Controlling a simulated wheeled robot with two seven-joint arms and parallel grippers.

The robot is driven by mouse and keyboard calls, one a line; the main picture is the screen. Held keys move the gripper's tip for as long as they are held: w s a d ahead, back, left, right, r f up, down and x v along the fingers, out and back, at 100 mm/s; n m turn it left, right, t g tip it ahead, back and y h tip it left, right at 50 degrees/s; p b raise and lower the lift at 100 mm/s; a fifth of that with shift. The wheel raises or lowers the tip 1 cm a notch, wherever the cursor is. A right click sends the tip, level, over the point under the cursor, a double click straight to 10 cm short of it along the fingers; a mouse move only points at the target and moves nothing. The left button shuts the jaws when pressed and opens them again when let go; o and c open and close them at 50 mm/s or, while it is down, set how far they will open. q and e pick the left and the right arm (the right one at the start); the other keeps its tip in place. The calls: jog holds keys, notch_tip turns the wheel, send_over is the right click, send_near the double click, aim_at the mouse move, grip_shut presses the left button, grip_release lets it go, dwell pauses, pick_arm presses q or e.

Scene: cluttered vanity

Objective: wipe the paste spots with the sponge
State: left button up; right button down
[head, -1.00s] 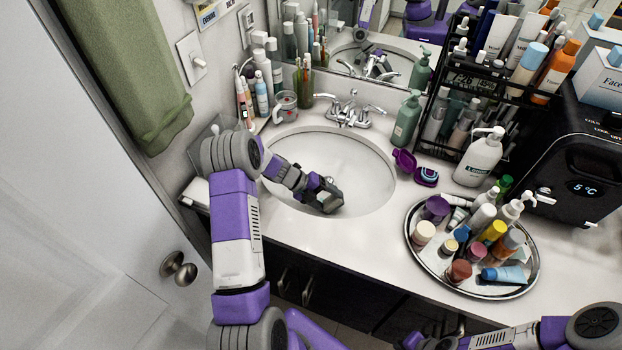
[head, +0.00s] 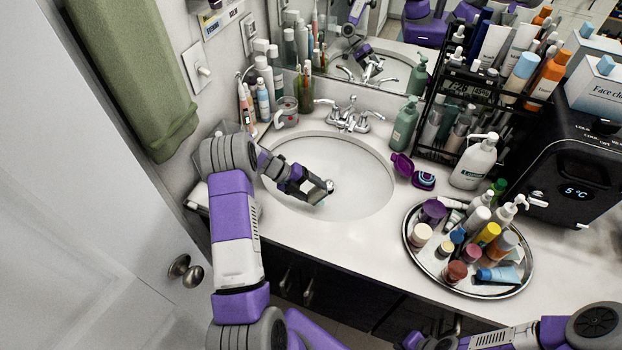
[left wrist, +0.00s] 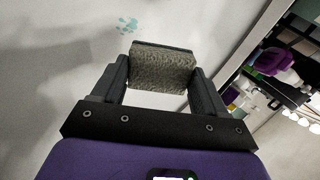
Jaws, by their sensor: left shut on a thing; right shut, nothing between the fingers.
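My left gripper (head: 322,190) is over the sink basin (head: 358,190), low inside it. In the left wrist view it is shut on a grey, rough-faced sponge (left wrist: 162,68), held between the two dark fingers. A teal paste spot (left wrist: 127,24), made of a few small blobs, lies on the white surface just beyond the sponge, up and left of it, apart from it in the picture. I cannot tell whether the sponge touches the basin. My right gripper (head: 428,342) is shut and empty at the bottom edge of the head view, partly cut off.
A silver faucet (head: 348,115) stands behind the basin. A round tray (head: 420,262) crowded with bottles and jars is to the right. A green soap bottle (head: 405,122), purple case (head: 402,163) and lotion pump bottle (head: 474,163) stand near the basin's right rim. The front counter is clear.

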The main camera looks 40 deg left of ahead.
pick_arm(q)
jog(key=shift+r+p, duration=1.4)
jog(key=shift+r, duration=0.55)
